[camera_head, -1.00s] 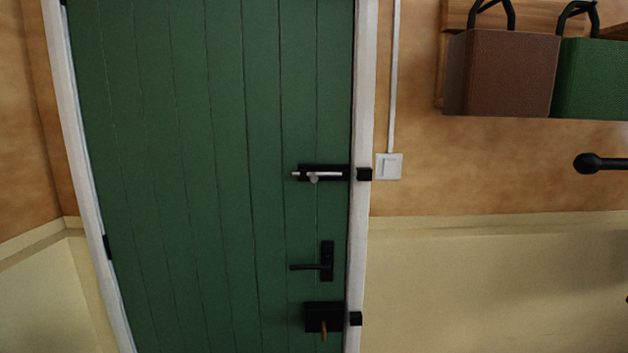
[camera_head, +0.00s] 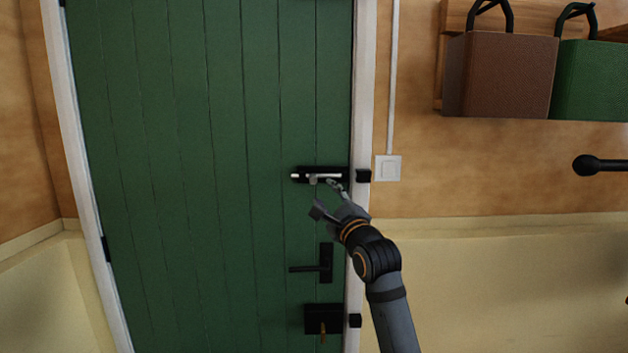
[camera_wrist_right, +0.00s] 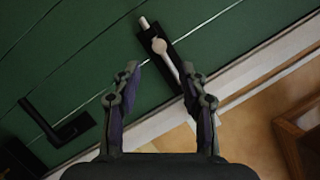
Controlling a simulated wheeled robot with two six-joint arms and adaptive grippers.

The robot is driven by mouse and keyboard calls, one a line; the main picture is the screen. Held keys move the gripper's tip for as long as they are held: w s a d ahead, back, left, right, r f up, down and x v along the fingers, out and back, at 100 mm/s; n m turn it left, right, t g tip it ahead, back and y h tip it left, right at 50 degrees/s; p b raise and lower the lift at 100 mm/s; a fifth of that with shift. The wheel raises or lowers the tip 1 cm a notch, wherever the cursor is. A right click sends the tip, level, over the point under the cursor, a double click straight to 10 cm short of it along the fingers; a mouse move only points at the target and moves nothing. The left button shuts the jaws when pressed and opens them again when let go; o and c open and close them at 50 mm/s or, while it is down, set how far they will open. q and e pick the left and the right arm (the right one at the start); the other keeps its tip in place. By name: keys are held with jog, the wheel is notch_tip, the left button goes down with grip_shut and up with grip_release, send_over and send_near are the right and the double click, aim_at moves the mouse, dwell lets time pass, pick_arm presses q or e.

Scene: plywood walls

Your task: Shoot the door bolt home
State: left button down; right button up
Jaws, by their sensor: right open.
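The door bolt (camera_head: 322,175) is a silver rod with a round knob on a black plate, fixed to the green plank door (camera_head: 215,150). Its rod sticks out at the plate's left end, away from the frame. The black keeper (camera_head: 363,175) sits on the white door frame to the right, with a gap between. My right gripper (camera_head: 323,197) is open just below the bolt. In the right wrist view the bolt knob (camera_wrist_right: 159,46) lies ahead of the open fingers (camera_wrist_right: 160,80), beyond the tips and apparently not between them. My left gripper is not in view.
Below the bolt are a black lever handle (camera_head: 325,265) and a black lock box (camera_head: 322,318) with a key. A light switch (camera_head: 388,168) is right of the frame. Bags (camera_head: 510,75) hang at the upper right.

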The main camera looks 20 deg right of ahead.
aim_at(314, 180)
jog(key=p+x, duration=0.2)
jog(key=x, duration=0.7)
jog(key=shift+w, duration=0.25)
grip_shut()
jog(key=shift+s, duration=0.1)
